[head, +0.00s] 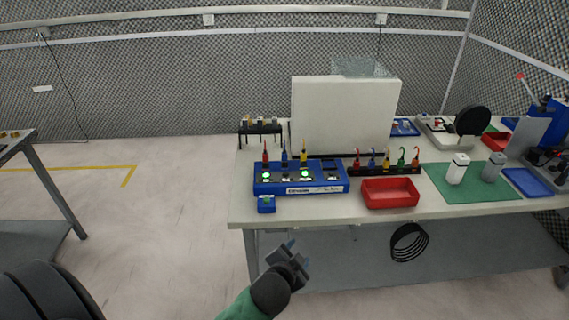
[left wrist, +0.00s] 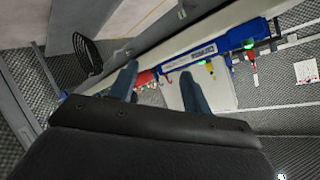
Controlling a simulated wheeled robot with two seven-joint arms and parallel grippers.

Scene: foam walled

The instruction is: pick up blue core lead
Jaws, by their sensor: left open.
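Another blue upright piece (head: 284,152) stands at the back of the blue test box (head: 318,187); I cannot tell which one is the blue core lead. My left gripper (head: 298,254) is open and empty, in front of the bench and below its top, well apart from both. In the left wrist view its fingers (left wrist: 160,70) are spread, with the blue box (left wrist: 203,50) beyond them. My right gripper is not in view.
A red tray (head: 390,194) sits in front of the rack. A white panel (head: 342,115) stands behind it. A green mat (head: 440,190) with two small containers lies to the right. The bench's front edge (head: 330,219) lies between my gripper and the leads.

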